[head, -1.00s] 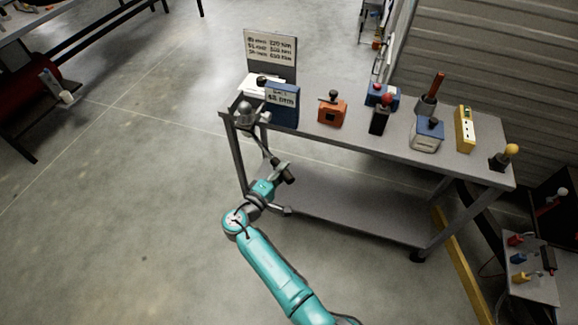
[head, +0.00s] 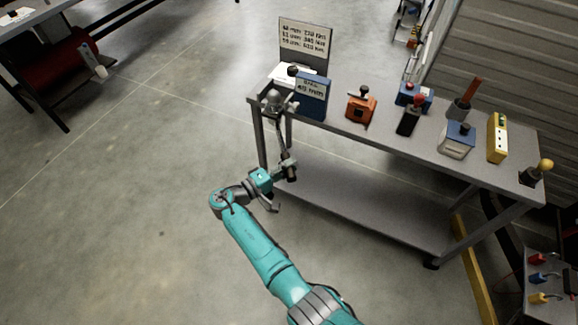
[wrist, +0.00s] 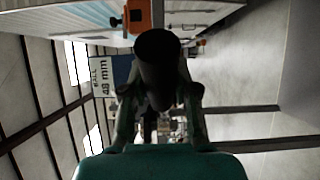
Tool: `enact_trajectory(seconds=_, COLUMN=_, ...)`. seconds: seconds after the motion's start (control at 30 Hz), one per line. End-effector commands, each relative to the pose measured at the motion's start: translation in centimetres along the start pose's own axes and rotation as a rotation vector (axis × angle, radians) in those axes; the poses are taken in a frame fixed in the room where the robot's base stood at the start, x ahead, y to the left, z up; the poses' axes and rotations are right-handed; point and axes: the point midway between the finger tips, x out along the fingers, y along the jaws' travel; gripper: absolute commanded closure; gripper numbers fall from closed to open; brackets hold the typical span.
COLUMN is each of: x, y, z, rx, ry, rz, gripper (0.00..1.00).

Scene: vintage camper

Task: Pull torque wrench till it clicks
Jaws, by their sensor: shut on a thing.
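The torque wrench (head: 281,133) is a thin dark bar. It runs from a grey metal head (head: 272,101) at the cart's left corner down toward me, past the cart's front edge. My gripper (head: 287,168) is shut around its near end, below and in front of the top. In the wrist view the thick black handle end (wrist: 159,62) sits between the two fingers of my gripper (wrist: 162,105) and hides much of what is behind. A blue block (head: 312,95) with a white label stands beside the wrench head; the label (wrist: 102,77) reads about 48 mm.
The grey cart (head: 375,135) carries a sign (head: 305,42) with rows of figures, an orange block (head: 361,106) and several other coloured devices. A lower shelf (head: 350,205) lies under it. The concrete floor (head: 130,190) to the left is clear.

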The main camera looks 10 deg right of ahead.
Motion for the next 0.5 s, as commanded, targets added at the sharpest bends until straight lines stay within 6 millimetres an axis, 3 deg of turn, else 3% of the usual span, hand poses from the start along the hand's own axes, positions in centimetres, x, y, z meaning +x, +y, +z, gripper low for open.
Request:
enact_trajectory(seconds=0.1, x=0.01, y=-0.06, z=-0.02, rx=-0.001, ry=0.002, rz=-0.001, gripper=1.0)
enact_trajectory(seconds=0.13, x=0.01, y=-0.06, z=-0.02, rx=-0.001, ry=0.002, rz=-0.001, gripper=0.64)
enact_trajectory(seconds=0.2, x=0.02, y=-0.06, z=-0.02, rx=-0.001, ry=0.002, rz=-0.001, gripper=0.46)
enact_trajectory(seconds=0.5, x=-0.02, y=-0.02, z=-0.02, rx=0.0, ry=0.002, rz=0.0, gripper=0.45)
